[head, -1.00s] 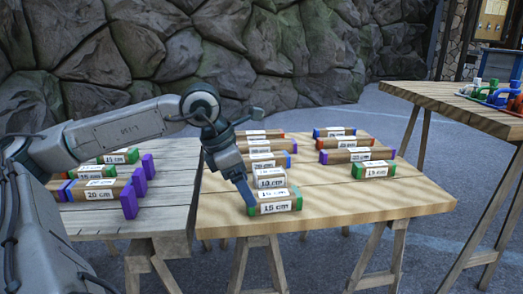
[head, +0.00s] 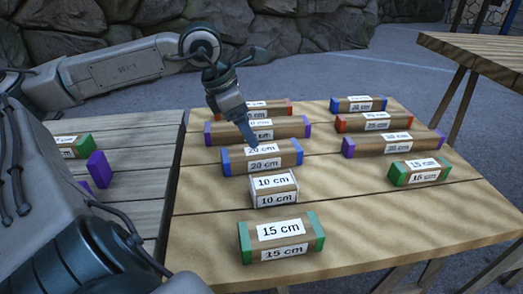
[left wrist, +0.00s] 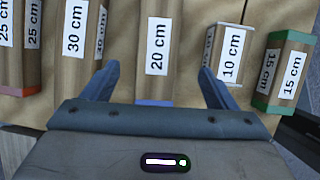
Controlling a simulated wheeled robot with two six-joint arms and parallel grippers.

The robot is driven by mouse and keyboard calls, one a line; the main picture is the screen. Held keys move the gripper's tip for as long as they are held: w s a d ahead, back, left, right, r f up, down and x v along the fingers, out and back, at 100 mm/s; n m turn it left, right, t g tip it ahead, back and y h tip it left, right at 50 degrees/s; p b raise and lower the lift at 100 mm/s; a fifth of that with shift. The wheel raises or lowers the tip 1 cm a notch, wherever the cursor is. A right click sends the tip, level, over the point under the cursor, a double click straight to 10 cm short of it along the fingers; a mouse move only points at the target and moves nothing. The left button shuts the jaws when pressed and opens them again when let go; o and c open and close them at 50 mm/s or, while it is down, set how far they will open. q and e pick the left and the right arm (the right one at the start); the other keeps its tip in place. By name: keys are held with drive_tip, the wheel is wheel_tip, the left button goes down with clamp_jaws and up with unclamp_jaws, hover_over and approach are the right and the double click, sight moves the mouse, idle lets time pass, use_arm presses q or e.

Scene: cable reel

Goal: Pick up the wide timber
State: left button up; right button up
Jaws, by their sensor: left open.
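Timbers with coloured ends and length labels lie in two columns on the light wooden table (head: 330,205). The longest in the left column is a purple-ended timber (head: 285,129), labelled 30 cm in the left wrist view (left wrist: 84,65). Another purple-ended timber (head: 393,144) lies in the right column. My left gripper (head: 250,138) is open, above the blue-ended 20 cm timber (head: 285,157). In the left wrist view the 20 cm timber (left wrist: 160,80) shows between the spread fingers (left wrist: 157,82); I cannot tell the height gap. My right gripper is not in view.
In front of the 20 cm timber are a white-ended 10 cm timber (head: 274,189) and a green-ended 15 cm timber (head: 280,237). Red-ended timbers (head: 375,122) lie farther back. A grey table (head: 130,135) stands left, another wooden table (head: 480,50) at right.

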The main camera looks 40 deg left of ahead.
sight(261, 150)
use_arm(q)
drive_tip(key=shift+x, duration=2)
drive_tip(key=shift+b+x, duration=0.7)
drive_tip(key=shift+x, duration=1.95)
drive_tip(key=shift+w+a, duration=0.15)
drive_tip(key=shift+c, duration=0.2)
drive_tip(key=c, duration=1.2)
drive_tip(key=shift+o, duration=0.2)
drive_tip(key=shift+r, duration=0.15)
